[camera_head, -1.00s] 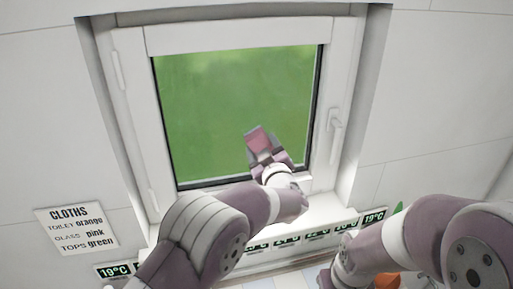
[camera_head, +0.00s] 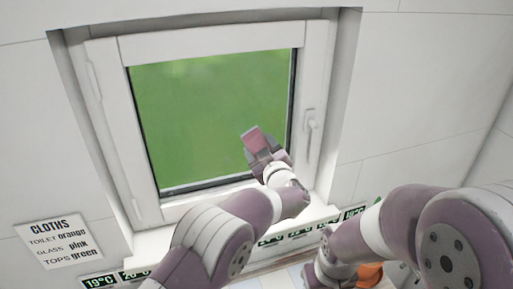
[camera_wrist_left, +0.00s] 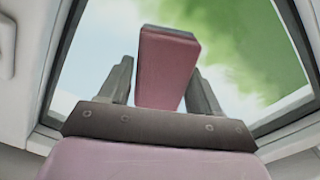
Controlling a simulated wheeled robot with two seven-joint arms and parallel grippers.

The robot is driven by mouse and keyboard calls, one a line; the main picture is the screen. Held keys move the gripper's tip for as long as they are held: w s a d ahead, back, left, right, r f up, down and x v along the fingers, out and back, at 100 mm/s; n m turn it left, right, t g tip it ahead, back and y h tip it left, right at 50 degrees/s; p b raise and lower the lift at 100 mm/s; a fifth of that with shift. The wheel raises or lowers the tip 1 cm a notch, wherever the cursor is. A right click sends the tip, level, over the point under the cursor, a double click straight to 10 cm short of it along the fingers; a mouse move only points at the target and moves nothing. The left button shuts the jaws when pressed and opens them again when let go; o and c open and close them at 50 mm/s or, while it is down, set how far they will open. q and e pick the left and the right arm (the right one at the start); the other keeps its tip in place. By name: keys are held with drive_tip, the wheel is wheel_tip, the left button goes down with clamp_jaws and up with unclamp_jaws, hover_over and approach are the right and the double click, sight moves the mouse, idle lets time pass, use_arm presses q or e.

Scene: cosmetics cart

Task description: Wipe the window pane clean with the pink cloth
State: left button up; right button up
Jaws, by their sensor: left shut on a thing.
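The pink cloth (camera_head: 257,139) is a folded block with a grey edge, held upright in my left gripper (camera_head: 264,155). In the left wrist view the cloth (camera_wrist_left: 167,70) sits between the two grey fingers of my left gripper (camera_wrist_left: 158,95). It is in front of the lower right part of the window pane (camera_head: 205,115); I cannot tell whether it touches the glass. The pane shows green outside, and in the wrist view it has a pale, cloudy area. My right arm is at the lower right, its gripper out of view.
A white frame (camera_head: 205,40) surrounds the pane, with a handle (camera_head: 311,128) on its right. A sign (camera_head: 58,241) on the left wall pairs "glass" with "pink". A sill with temperature labels (camera_head: 99,282) runs below. An orange object (camera_head: 369,274) is partly hidden at lower right.

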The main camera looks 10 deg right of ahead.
use_arm(q)
drive_tip(key=s+d, duration=0.1)
drive_tip(key=s, duration=0.6)
drive_tip(key=shift+s+d+b, duration=0.25)
drive_tip(key=shift+d+b, duration=0.05)
drive_tip(key=shift+b, duration=0.1)
drive_tip(key=shift+f, duration=0.1)
idle(0.4)
